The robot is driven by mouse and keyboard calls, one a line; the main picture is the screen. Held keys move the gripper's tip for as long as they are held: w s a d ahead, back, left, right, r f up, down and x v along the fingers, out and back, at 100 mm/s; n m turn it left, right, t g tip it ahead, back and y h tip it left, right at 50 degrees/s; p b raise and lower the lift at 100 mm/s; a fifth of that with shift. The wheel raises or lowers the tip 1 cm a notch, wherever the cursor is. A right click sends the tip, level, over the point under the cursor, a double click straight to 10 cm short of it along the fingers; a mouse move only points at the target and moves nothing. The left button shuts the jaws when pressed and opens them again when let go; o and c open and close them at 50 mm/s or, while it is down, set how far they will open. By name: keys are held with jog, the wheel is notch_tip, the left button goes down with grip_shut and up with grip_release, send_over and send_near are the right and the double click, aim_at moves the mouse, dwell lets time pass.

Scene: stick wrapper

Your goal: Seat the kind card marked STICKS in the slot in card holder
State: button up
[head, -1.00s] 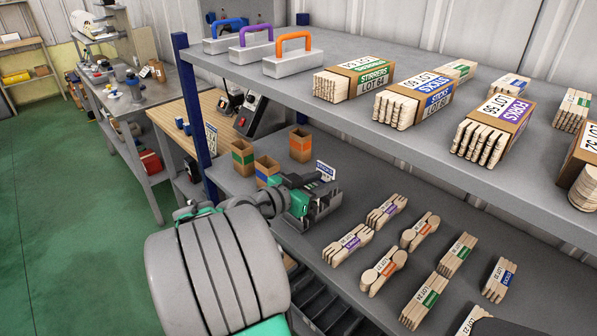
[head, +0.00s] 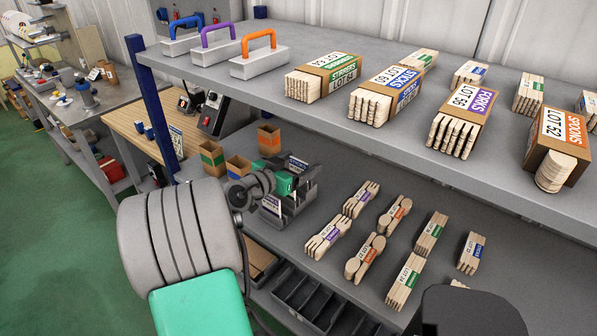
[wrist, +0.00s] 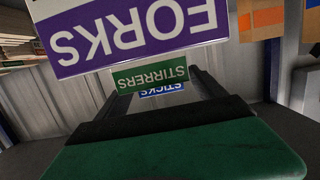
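The grey card holder (head: 291,208) stands on the lower shelf, partly hidden by my gripper. The STICKS card (head: 298,163) stands upright at its back, beyond my gripper. It shows blue and upside down in the wrist view (wrist: 162,89), partly covered by the STIRRERS card (wrist: 150,76). The FORKS card (wrist: 135,35) is nearest the wrist camera and also shows at the holder's front (head: 271,205). My gripper (head: 305,177) is over the holder. Its dark fingers look spread, with a gap around the STICKS card. The slot and the card's lower edge are hidden.
Small cardboard bins (head: 238,166) stand left of the holder. Several stick bundles (head: 365,255) lie to its right. A blue post (head: 160,105) rises at the left.

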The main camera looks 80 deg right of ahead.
jog(key=c, duration=1.3)
jog(key=shift+c, duration=0.2)
